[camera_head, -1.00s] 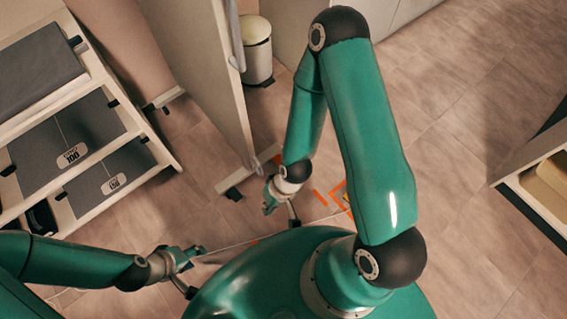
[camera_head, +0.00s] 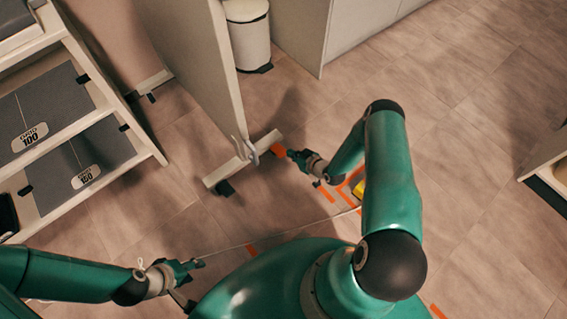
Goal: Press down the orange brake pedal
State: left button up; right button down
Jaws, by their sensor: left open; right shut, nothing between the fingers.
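The orange brake pedal (camera_head: 278,150) is a small block at the right end of the pale foot of a tall panel, low near the floor. My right gripper (camera_head: 293,154) is shut and empty. Its tip is right beside the pedal, on the pedal's right; I cannot tell whether they touch. My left gripper (camera_head: 192,272) is open and empty at the lower left, far from the pedal.
The tall panel (camera_head: 195,65) stands on its foot (camera_head: 232,172). A white bin (camera_head: 248,38) is behind it. A shelf rack (camera_head: 140,140) with grey panels is at left. Orange floor marks (camera_head: 326,193) and a yellow item (camera_head: 359,188) lie near my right arm.

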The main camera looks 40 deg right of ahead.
pick_arm(q)
notch_tip(320, 180, down, 2)
jog(key=shift+f+b, duration=0.15)
jog(key=shift+b, duration=0.35)
pick_arm(e)
jog(key=shift+n+t+h, duration=0.3)
jog(key=shift+t, duration=0.2)
jog(key=d+f, duration=0.2)
jog(key=f, duration=0.1)
jog(key=shift+s+d+f, duration=0.1)
jog(key=shift+s+d, duration=0.1)
jog(key=shift+d, duration=0.2)
jog(key=b, duration=0.4)
send_over(285, 154)
jog(key=w, duration=0.1)
notch_tip(285, 154, down, 5)
jog(key=shift+a+f, duration=0.1)
jog(key=shift+f, duration=0.05)
jog(key=shift+s+f+b, duration=0.25)
jog(key=shift+f, duration=0.35)
jog(key=shift+s+f+b, duration=0.2)
jog(key=shift+s+f, duration=0.05)
jog(key=shift+f, duration=0.3)
jog(key=shift+s+f, duration=0.15)
jog(key=shift+f, duration=0.35)
pick_arm(q)
notch_tip(285, 154, down, 5)
jog(key=shift+f, duration=0.15)
